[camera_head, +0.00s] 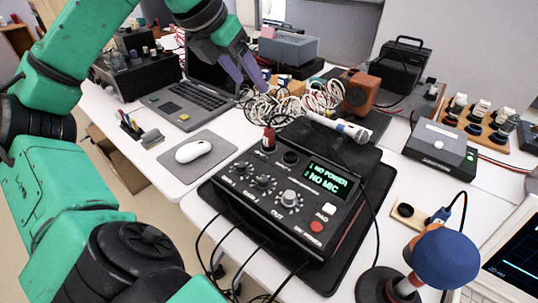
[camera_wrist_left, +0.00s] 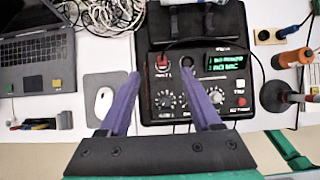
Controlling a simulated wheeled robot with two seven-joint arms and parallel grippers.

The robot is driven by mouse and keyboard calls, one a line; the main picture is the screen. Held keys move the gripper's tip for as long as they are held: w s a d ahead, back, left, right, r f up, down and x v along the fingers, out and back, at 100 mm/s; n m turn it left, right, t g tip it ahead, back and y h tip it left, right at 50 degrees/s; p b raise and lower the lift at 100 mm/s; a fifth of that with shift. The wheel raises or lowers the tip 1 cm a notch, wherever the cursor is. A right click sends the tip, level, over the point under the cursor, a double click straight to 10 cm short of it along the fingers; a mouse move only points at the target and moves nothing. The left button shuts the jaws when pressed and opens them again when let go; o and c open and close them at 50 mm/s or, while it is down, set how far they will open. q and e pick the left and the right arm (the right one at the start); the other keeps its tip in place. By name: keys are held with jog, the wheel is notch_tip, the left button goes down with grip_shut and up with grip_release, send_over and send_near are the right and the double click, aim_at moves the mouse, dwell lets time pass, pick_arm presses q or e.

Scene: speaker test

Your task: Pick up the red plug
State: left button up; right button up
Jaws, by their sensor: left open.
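The red plug (camera_head: 268,138) stands upright at the back left of the black mixer box (camera_head: 322,222), beside a round dark socket (camera_head: 290,158). It also shows in the left wrist view (camera_wrist_left: 162,65), between the lines of my two fingers. My left gripper (camera_head: 251,82) has purple fingers, open and empty. In the head view it hangs over the back of the table near the white cables, apart from the plug. Its fingers also show in the left wrist view (camera_wrist_left: 161,74). The mixer's display (camera_head: 328,180) reads NO POWER and NO MIC. My right gripper is in neither view.
Tangled white cables (camera_head: 290,102) and a microphone (camera_head: 340,128) lie behind the mixer. A laptop (camera_head: 187,104) and a mouse (camera_head: 193,151) are to its left. A stand with a blue-and-orange top (camera_head: 442,256) stands to its front right. Black cables hang off the front edge.

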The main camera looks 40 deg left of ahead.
pick_arm(q)
jog(key=b, duration=0.4)
send_near(273, 134)
jog(key=s+a+r, duration=0.1)
jog(key=r, duration=0.1)
jog(key=x, duration=0.9)
jog(key=shift+a+p, duration=0.15)
jog(key=shift+p, duration=0.15)
jog(key=p+x, duration=0.2)
jog(key=x, duration=0.2)
jog(key=shift+w+f, duration=0.25)
jog(key=shift+w, duration=0.15)
jog(key=shift+w+f, duration=0.1)
jog(key=shift+f, duration=0.15)
grip_shut()
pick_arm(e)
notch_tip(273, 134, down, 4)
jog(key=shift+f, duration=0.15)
